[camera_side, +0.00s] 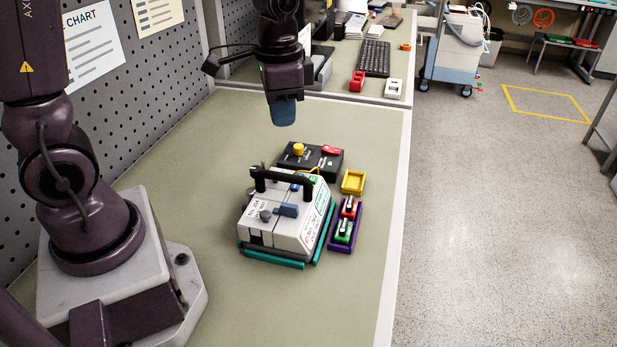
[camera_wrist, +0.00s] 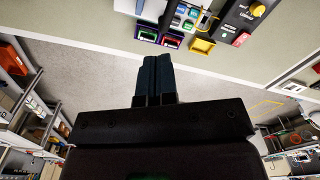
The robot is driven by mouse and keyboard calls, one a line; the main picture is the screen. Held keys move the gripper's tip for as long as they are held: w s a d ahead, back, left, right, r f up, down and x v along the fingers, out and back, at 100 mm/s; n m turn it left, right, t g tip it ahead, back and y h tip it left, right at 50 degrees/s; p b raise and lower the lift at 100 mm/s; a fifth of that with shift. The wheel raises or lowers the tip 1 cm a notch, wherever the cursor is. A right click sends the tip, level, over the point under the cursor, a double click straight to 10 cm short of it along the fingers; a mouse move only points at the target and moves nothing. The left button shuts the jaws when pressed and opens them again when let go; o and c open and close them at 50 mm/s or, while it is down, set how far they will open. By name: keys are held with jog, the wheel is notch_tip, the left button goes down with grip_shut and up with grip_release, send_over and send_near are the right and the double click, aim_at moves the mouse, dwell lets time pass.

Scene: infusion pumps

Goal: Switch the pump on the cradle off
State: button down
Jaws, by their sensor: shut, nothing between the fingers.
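The pump (camera_side: 285,212) is a light grey box with a black carry handle (camera_side: 284,177), a blue part and a dark knob on its face. It sits on a teal cradle (camera_side: 272,257) on the green bench. Its edge shows at the top of the wrist view (camera_wrist: 127,7). I cannot make out its switch state. My gripper (camera_side: 284,122) is shut and empty, its blue fingers pointing down above and beyond the pump, apart from everything. Its fingers also show in the wrist view (camera_wrist: 157,60).
Behind the pump is a black box (camera_side: 318,158) with a yellow knob and a red part. A yellow tray (camera_side: 353,182) and a purple holder (camera_side: 345,226) with red and green items stand to its right, near the bench edge. The bench in front is clear.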

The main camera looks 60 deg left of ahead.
jog(key=w+a+f+m, duration=0.1)
jog(key=w+f+m, duration=0.1)
jog(key=w+m, duration=0.3)
jog(key=shift+w+f+m, duration=0.15)
jog(key=shift+f+m, duration=0.15)
send_near(284, 198)
jog(key=w+f, duration=0.1)
jog(key=f, duration=0.1)
jog(key=w+f, duration=0.4)
jog(key=f, duration=0.1)
jog(key=shift+w+d, duration=0.2)
jog(key=shift+w, duration=0.05)
